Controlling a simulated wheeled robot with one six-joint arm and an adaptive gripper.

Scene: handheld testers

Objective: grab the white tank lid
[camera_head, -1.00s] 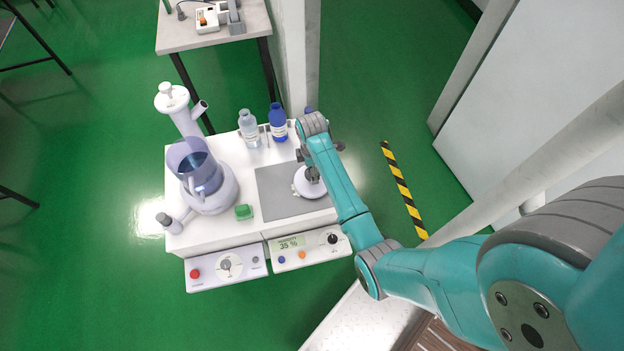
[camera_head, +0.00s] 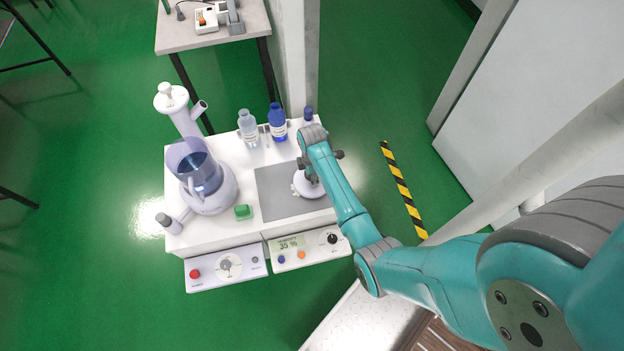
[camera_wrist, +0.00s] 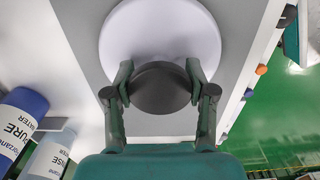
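The white tank lid is a round white disc with a dark round knob; in the wrist view the disc (camera_wrist: 165,35) fills the top middle and its knob (camera_wrist: 161,88) sits between my fingers. In the head view the lid (camera_head: 309,187) lies on the grey mat, partly hidden by my arm. My gripper (camera_wrist: 161,72) is over the lid with its two fingers wide apart, one on each side of the knob. It also shows small in the head view (camera_head: 309,177). Whether the fingers touch the knob cannot be told.
A white and blue tank apparatus (camera_head: 207,187) stands at the left of the white bench. Blue-capped (camera_head: 278,122) and clear (camera_head: 248,128) bottles stand at the back edge. Control panels line the front.

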